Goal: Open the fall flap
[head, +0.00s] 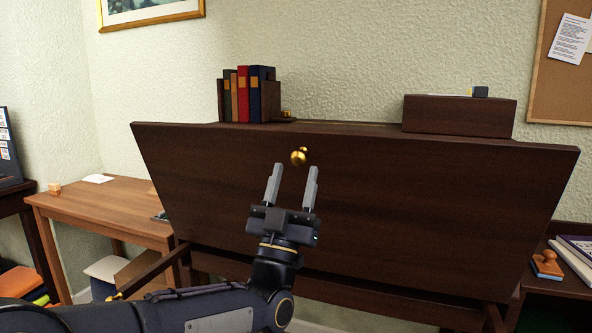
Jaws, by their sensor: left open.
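The fall flap (420,200) is a wide dark wood panel on the front of a desk. It stands steeply tilted, with its top edge near the desk top. A round brass knob (298,157) sits on its upper middle. My left gripper (292,172) points up at the knob, with its two grey fingers apart. The fingertips appear just below the knob in the picture, and nothing is between them. Whether they touch the flap cannot be told. My right gripper is not in view.
Books between wooden bookends (232,97) and a dark box (459,116) stand on the desk top. A wooden side table (110,207) is at the left. A stamp (546,264) and books lie on a surface at the right. A support arm (150,272) juts out below the flap.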

